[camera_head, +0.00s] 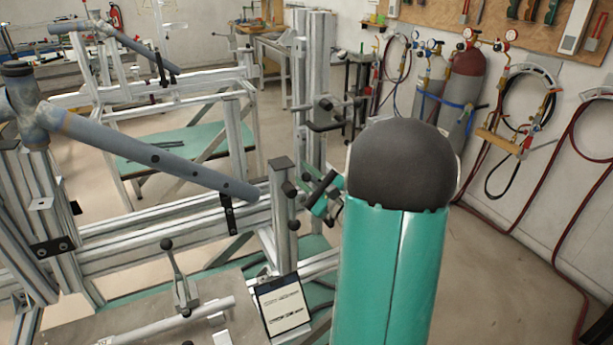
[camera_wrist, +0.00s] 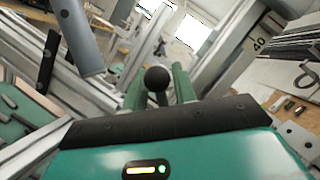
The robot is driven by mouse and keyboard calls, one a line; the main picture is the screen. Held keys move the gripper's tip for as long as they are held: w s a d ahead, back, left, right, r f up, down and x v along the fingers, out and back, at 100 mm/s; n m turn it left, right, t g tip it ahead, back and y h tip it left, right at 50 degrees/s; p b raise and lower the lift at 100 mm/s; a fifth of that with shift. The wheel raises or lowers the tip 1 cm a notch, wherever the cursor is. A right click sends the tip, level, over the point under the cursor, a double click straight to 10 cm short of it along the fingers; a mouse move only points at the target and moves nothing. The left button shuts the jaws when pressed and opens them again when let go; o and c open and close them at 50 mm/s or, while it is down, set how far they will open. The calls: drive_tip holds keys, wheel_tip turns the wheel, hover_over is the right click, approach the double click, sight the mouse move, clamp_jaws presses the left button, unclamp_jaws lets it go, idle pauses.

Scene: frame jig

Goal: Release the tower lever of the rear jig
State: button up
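My gripper (camera_wrist: 160,85) shows two green fingers standing apart. A round black lever knob (camera_wrist: 157,77) appears in the gap between them. I cannot tell whether the fingers touch it. In the head view my gripper (camera_head: 323,194) is partly hidden behind my arm. It is beside the short upright tower (camera_head: 284,205) of the near jig, where several dark knobs show. The near jig (camera_head: 150,240) holds a grey-blue frame tube (camera_head: 155,155). A similar jig (camera_head: 165,90) stands farther back. The lever's shaft is mostly hidden.
A tall aluminium post (camera_head: 312,80) with a dark handle stands behind the tower. A plate with a toggle clamp (camera_head: 180,280) and a tablet (camera_head: 283,304) are in front. Gas cylinders (camera_head: 455,105) and hoses line the right wall. The floor at right is clear.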

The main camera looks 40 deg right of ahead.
drive_tip(key=shift+d+f, duration=0.1)
drive_tip(key=shift+d, duration=0.1)
drive_tip(key=shift+s+f, duration=0.1)
drive_tip(key=shift+s, duration=0.3)
drive_tip(key=v, duration=1.3)
